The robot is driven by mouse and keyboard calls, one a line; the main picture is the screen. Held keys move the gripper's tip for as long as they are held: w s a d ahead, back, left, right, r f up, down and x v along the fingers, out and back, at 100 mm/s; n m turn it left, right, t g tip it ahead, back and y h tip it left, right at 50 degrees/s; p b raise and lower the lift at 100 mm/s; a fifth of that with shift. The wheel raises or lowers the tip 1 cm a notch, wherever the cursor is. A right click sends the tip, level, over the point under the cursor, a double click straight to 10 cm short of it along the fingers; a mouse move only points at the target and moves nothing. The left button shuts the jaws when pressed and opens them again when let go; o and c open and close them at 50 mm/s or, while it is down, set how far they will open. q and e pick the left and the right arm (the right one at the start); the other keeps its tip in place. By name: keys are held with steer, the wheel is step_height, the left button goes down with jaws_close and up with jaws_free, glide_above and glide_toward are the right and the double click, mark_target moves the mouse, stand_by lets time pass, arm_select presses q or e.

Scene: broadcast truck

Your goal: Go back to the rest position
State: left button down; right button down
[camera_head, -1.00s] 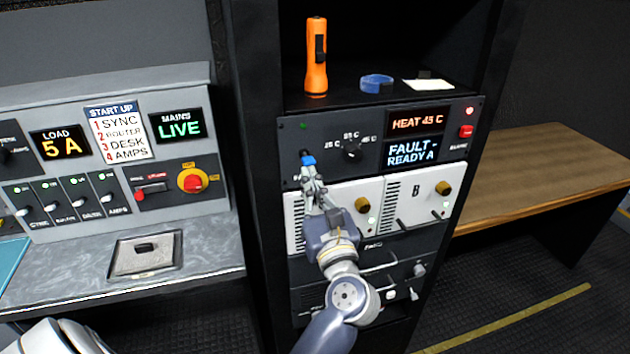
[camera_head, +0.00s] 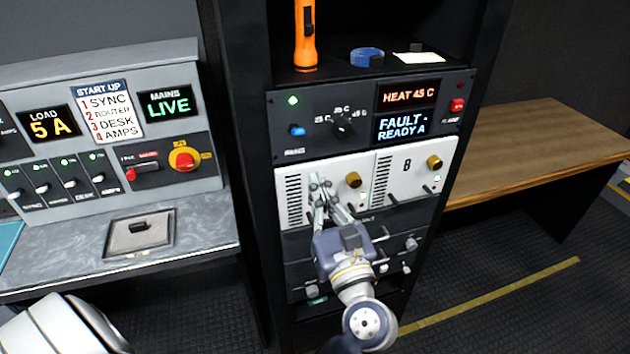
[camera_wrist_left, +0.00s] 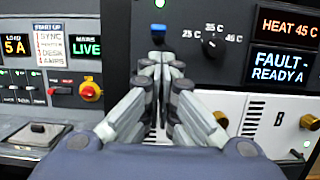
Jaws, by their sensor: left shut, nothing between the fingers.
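My left gripper (camera_head: 318,180) is shut and empty in front of the upper left white module (camera_head: 292,196) of the rack. It stands below the blue switch (camera_head: 297,130) on the black control panel (camera_head: 350,155) and apart from it in the head view. In the left wrist view the shut fingers (camera_wrist_left: 168,60) point forward, with the blue switch (camera_wrist_left: 158,31) just above their tips. A green lamp (camera_head: 293,100) glows above the switch. The panel displays read HEAT 45 C (camera_head: 409,95) and FAULT - READY A (camera_head: 402,127). My right gripper is not in view.
A grey console (camera_head: 100,150) stands left, a wooden bench (camera_head: 535,150) right. Floor shows between rack and bench.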

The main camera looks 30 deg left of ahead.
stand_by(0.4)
